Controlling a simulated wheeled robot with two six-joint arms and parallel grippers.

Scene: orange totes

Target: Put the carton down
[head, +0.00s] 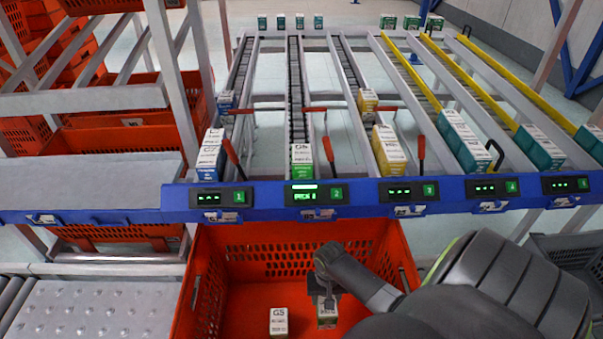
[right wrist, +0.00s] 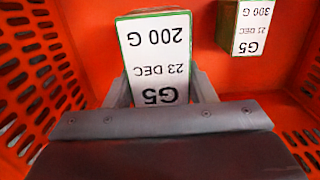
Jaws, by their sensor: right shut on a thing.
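A carton with a white label top and green edges (right wrist: 160,50) is between the two fingers of my right gripper (right wrist: 160,92); its label reads G5, 23 DEC, 200 G. In the head view my right gripper (head: 327,297) reaches down inside the orange tote (head: 235,305), shut on this carton (head: 327,318). I cannot tell whether the carton touches the tote floor. A second carton (head: 279,322) stands on the tote floor to the left; in the right wrist view it is at the upper right (right wrist: 247,25), apart from the held one. My left gripper is out of view.
A blue rail (head: 350,192) with numbered displays runs behind the tote; display 2 (head: 303,195) is lit green. Flow lanes behind it hold cartons, including a green one (head: 302,160) and a yellow one (head: 388,150). Tote floor is clear around both cartons.

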